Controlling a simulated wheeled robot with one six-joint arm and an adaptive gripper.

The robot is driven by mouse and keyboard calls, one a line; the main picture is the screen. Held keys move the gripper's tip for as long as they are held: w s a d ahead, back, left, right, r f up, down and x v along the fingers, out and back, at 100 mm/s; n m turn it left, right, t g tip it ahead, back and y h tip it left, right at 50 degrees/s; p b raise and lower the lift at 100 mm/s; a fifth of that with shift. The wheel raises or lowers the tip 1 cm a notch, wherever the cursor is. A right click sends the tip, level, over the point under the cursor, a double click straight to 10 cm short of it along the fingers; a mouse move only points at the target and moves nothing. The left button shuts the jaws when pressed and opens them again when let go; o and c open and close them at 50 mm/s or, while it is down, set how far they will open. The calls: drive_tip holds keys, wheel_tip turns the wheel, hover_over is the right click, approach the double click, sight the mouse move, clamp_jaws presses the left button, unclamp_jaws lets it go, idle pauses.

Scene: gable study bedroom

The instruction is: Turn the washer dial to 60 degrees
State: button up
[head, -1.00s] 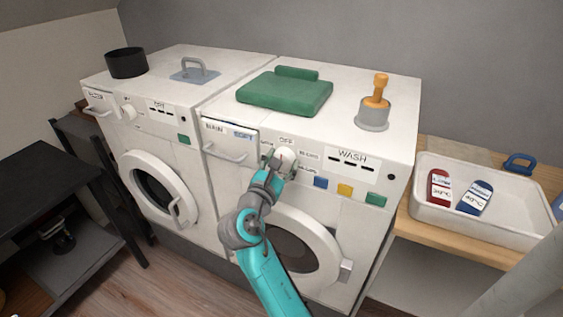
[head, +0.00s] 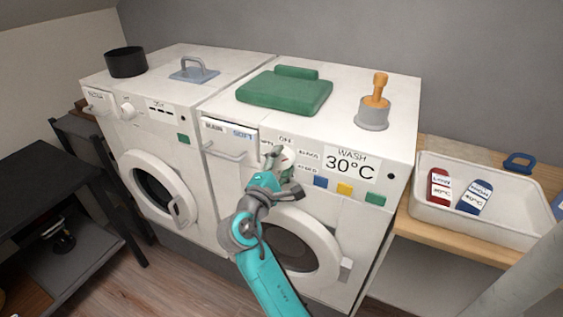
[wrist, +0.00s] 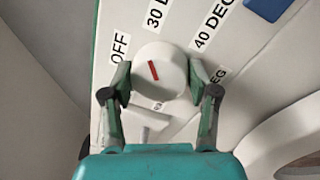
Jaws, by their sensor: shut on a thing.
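The washer dial (head: 287,153) is a white round knob on the front panel of the right machine. In the wrist view the dial (wrist: 172,72) has a red mark, which lies along a line leaning up and slightly left. Printed labels OFF (wrist: 120,47), 30 (wrist: 155,15) and 40 DEG (wrist: 212,27) stand around it; another label at its right is partly hidden. The washer display (head: 349,164) reads WASH 30°C. My gripper (wrist: 160,80) is shut on the dial, one finger on each side; it also shows in the head view (head: 283,166).
Blue (head: 320,182), yellow (head: 344,189) and green (head: 375,198) buttons sit right of the dial. A detergent drawer handle (head: 224,151) juts out at its left. The round door (head: 327,275) is below. A white tray (head: 515,228) with two bottles stands at the right.

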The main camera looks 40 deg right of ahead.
drive_tip(key=m+g, duration=0.1)
drive_tip(key=m, duration=0.6)
drive_tip(key=shift+f, duration=0.15)
drive_tip(key=m, duration=0.7)
drive_tip(key=shift+f+g, duration=0.1)
drive_tip(key=shift+g, duration=0.2)
drive_tip(key=m, duration=0.6)
drive_tip(key=shift+w+a+m+g, duration=0.1)
drive_tip(key=shift+w+m+g, duration=0.1)
drive_tip(key=shift+m+g, duration=0.2)
drive_tip(key=m, duration=0.5)
drive_tip(key=shift+m, duration=0.4)
drive_tip(key=shift+w+m, duration=0.1)
drive_tip(key=shift+m, duration=0.2)
drive_tip(key=o, duration=1.2)
drive_tip(key=shift+c, duration=0.2)
drive_tip(key=shift+a, duration=0.1)
drive_tip(key=v, duration=1.1)
drive_tip(key=shift+a, duration=0.4)
